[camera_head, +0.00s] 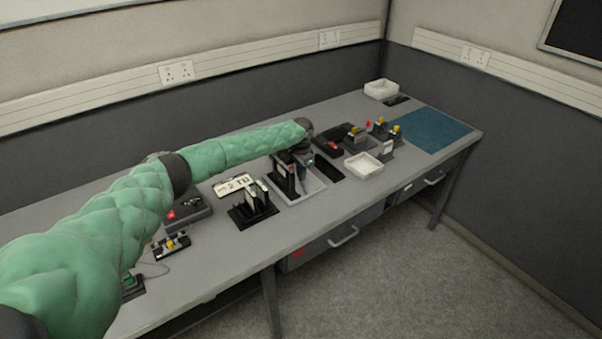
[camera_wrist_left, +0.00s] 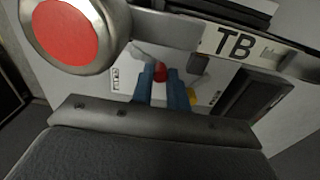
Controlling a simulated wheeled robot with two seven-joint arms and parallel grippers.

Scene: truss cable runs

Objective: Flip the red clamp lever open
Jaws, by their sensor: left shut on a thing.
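The red clamp lever shows in the left wrist view as a small red knob (camera_wrist_left: 160,74) above a pale plate. The two blue fingers of my left gripper (camera_wrist_left: 161,82) are closed on the knob from both sides. The rest of the lever is mostly hidden, and I cannot tell its angle. In the head view my left gripper (camera_head: 304,176) reaches down beside a dark upright block on a pale base plate (camera_head: 313,188); the knob cannot be made out there. My right gripper is in no view.
A large red disc in a metal ring (camera_wrist_left: 65,32) and a bar with a "TB" label (camera_wrist_left: 234,44) sit close to the left wrist camera. A black rack (camera_head: 253,212) stands left of the base plate, a white tray (camera_head: 363,165) right. The blue mat (camera_head: 432,130) is clear.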

